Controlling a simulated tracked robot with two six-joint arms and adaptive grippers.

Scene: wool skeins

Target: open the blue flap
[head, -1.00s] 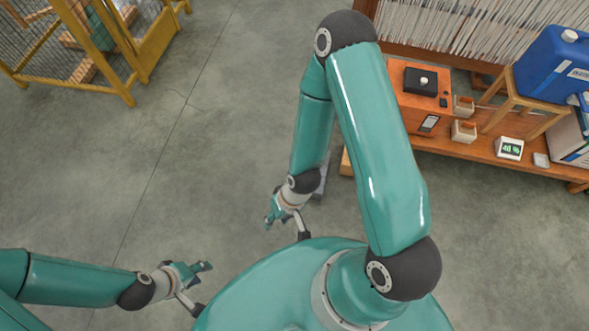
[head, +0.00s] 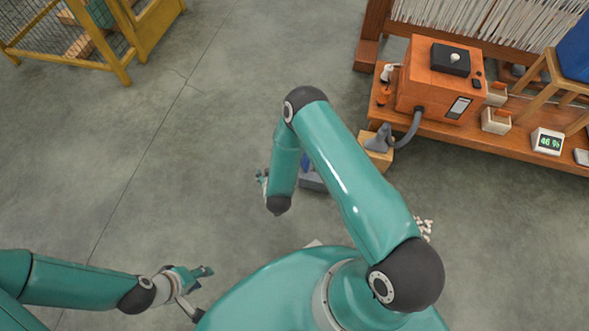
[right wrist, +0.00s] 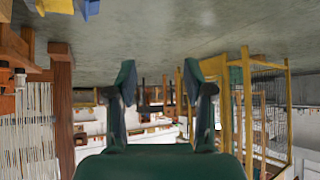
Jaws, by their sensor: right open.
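A blue part (head: 305,160) shows beside my right forearm in the head view, above a grey box-like thing (head: 313,181). My arm hides much of both, so I cannot tell whether this is the flap or how it stands. A small blue piece (right wrist: 88,8) is cut by the top edge of the right wrist view. My right gripper (head: 262,178) is mostly hidden behind its arm; its wrist view (right wrist: 159,78) shows the fingers apart with nothing between them. My left gripper (head: 202,276) is over bare floor at lower left; its finger gap is unclear.
A low wooden bench (head: 480,137) at upper right carries an orange box (head: 425,80) with a grey hose. A wooden block (head: 378,155) stands by its front. Small pale pieces (head: 424,228) lie near my right arm. A yellow mesh cage (head: 120,60) stands upper left. Mid-left floor is clear.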

